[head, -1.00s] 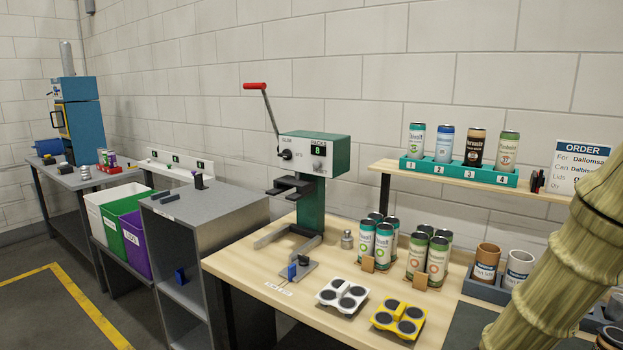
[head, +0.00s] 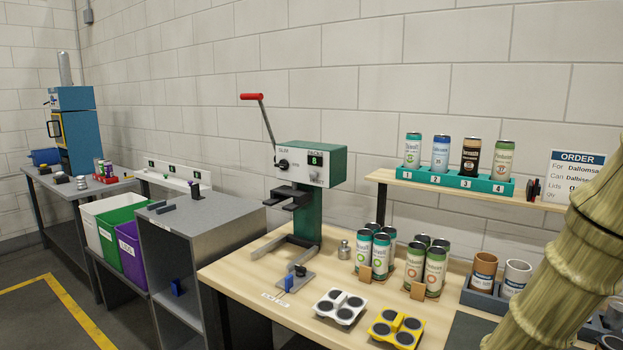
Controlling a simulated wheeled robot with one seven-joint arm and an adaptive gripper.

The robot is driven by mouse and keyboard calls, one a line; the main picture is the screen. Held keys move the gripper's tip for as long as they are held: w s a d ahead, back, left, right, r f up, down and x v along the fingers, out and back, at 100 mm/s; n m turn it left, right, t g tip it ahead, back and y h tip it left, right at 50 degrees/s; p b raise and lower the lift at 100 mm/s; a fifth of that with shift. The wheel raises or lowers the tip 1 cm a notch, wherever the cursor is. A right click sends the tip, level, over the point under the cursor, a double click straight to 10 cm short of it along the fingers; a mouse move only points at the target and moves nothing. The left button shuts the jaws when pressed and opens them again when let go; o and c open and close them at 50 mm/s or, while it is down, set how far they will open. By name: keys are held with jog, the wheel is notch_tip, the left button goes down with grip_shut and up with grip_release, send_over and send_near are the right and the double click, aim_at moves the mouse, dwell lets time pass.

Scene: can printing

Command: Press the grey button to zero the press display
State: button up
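The press (head: 308,220) stands on the wooden workbench, with a green and light grey head and a raised lever with a red handle. Its small dark display (head: 314,161) shows one green digit, which looks like a 6, under a printed label. A small grey button (head: 313,176) seems to sit just below the display; it is too small to make out clearly. A dark round knob is at the left of the same face. My gripper is not in view. Nothing touches the press front.
Several cans (head: 434,270), a white tray (head: 341,306) and a yellow tray (head: 396,328) lie on the workbench (head: 240,276) right of the press. A shelf with a teal can rack (head: 458,180) is behind. A grey cabinet (head: 212,220) and bins stand left. My arm crosses the right edge.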

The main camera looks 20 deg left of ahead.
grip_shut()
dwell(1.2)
